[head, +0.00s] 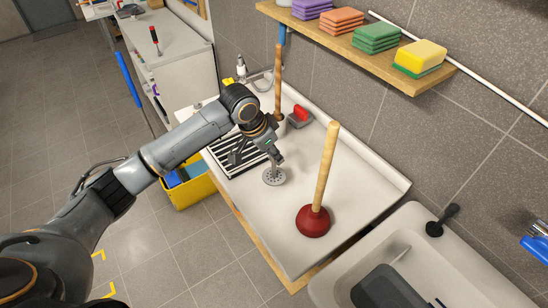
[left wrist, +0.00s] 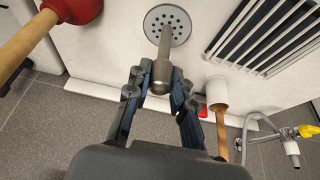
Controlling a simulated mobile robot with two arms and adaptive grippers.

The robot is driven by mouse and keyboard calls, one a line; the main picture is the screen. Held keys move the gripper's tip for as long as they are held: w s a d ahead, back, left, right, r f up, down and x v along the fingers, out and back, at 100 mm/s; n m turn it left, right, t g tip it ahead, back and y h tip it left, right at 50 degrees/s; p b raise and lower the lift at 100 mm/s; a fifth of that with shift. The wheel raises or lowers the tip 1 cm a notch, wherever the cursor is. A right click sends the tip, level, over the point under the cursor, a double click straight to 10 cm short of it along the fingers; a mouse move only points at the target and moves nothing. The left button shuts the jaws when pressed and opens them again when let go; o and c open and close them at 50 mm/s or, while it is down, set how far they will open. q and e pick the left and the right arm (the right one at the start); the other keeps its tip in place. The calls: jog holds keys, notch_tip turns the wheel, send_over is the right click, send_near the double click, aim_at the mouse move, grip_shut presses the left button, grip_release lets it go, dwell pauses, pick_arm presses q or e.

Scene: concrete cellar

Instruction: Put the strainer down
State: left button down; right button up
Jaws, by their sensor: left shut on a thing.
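The strainer is a round metal disc with holes and a short upright post. In the head view its disc (head: 274,177) is low over the white counter (head: 350,185), between the slotted black rack and the red plunger. I cannot tell whether it touches the counter. My left gripper (head: 274,157) is above it, shut on the top of the post. In the left wrist view the disc (left wrist: 168,20) lies beyond the fingertips, and the post runs back between the fingers of the gripper (left wrist: 160,78). My right gripper is not in view.
A red plunger (head: 313,221) with a wooden handle stands right of the strainer. A black slotted rack (head: 233,153) lies to the left. Another wooden handle (head: 278,80) and a red-topped item (head: 301,114) are behind. A sink (head: 440,258) is at lower right, a sponge shelf (head: 340,45) above.

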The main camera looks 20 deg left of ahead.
aim_at(274, 162)
pick_arm(q)
jog(key=f+p, duration=0.2)
jog(key=f, duration=0.1)
jog(key=shift+w, duration=0.3)
jog(key=shift+f, duration=0.35)
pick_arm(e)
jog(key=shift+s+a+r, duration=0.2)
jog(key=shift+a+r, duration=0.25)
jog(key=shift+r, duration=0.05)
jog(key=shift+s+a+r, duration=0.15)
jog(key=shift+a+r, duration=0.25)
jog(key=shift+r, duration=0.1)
pick_arm(q)
jog(key=shift+f, duration=0.15)
jog(key=c, duration=1.2)
grip_release()
jog(key=shift+o, duration=0.2)
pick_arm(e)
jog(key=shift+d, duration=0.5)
